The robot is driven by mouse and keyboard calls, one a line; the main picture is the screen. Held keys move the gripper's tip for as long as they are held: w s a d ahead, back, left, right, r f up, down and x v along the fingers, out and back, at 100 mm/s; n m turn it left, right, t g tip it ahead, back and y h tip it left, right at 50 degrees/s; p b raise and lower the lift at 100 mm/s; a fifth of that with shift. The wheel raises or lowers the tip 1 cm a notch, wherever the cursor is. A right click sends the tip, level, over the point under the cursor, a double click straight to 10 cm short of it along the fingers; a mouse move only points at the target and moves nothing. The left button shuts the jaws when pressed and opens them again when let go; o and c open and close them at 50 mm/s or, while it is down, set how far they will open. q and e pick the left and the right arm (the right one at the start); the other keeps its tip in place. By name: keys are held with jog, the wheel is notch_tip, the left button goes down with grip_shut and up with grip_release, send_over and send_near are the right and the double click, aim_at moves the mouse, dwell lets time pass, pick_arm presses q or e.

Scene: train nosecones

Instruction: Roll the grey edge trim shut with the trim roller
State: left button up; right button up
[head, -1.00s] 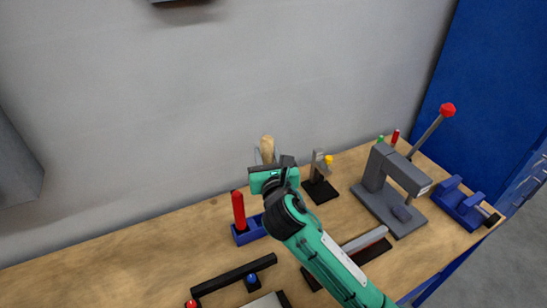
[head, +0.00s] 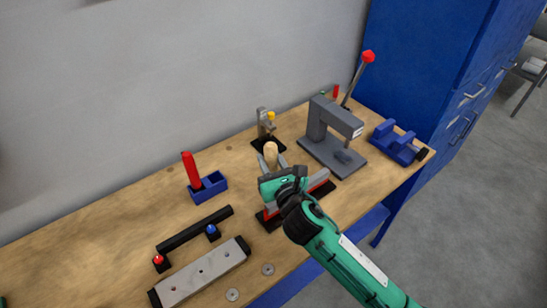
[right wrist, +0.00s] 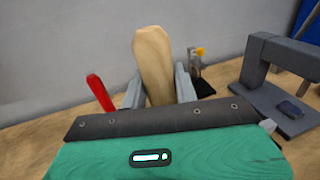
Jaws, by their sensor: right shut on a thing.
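My right gripper (head: 272,163) is shut on the trim roller, whose pale wooden handle (head: 271,151) stands up between the fingers. The handle also shows large in the right wrist view (right wrist: 154,60), with a grey finger on each side. The roller's lower end is hidden behind the gripper. The grey edge trim (head: 318,178) lies along a black-based fixture (head: 327,189) with a red strip. My right gripper is over the left part of this fixture and hides some of it. I cannot tell whether the roller touches the trim. My left gripper is not in view.
A blue holder (head: 213,186) with a red-handled tool (head: 192,170) stands left. A black bar with red and blue buttons (head: 195,229) and a grey plate (head: 203,272) lie in front. A clamp (head: 265,124), grey press (head: 334,135) and blue vise (head: 396,143) stand behind and right.

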jog(key=shift+r+p, duration=0.15)
jog(key=shift+p, duration=0.15)
jog(key=shift+f+b, duration=1.2)
jog(key=shift+f, duration=1.5)
jog(key=shift+w+d, duration=0.1)
jog(key=shift+d, duration=0.1)
